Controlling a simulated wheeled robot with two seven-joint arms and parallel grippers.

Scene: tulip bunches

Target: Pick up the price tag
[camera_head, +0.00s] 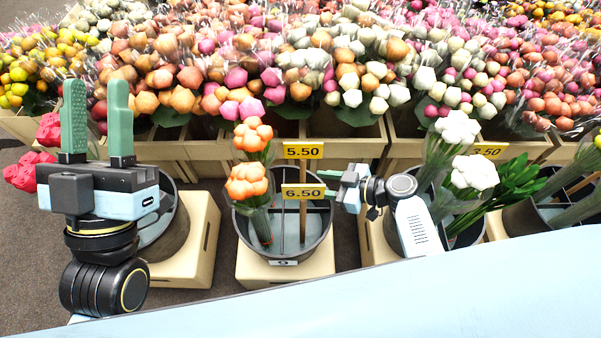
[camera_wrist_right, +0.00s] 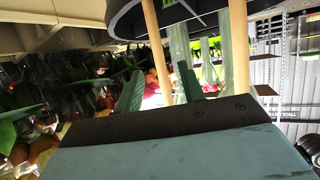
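A yellow price tag (camera_head: 304,191) reading 6.50 stands on a wooden stick in the middle bucket (camera_head: 326,244), beside orange tulip bunches (camera_head: 246,181). Another yellow tag (camera_head: 303,151) reading 5.50 shows just behind it. My right gripper (camera_head: 328,184) is open, just right of the 6.50 tag, with its fingers pointing left. In the right wrist view, a pale wooden stick (camera_wrist_right: 157,50) appears between the open green fingers (camera_wrist_right: 160,88), apparently beyond them. I cannot tell whether they touch it. A second stick (camera_wrist_right: 240,50) is to the right. My left gripper (camera_head: 97,118) is open and empty at the left.
White flower bunches (camera_head: 474,173) stand in a bucket right of my right arm. Red flowers (camera_head: 22,174) and another bucket (camera_head: 167,230) lie near my left gripper. A 7.50 tag (camera_head: 487,152) is farther right. Crates of tulips fill the back.

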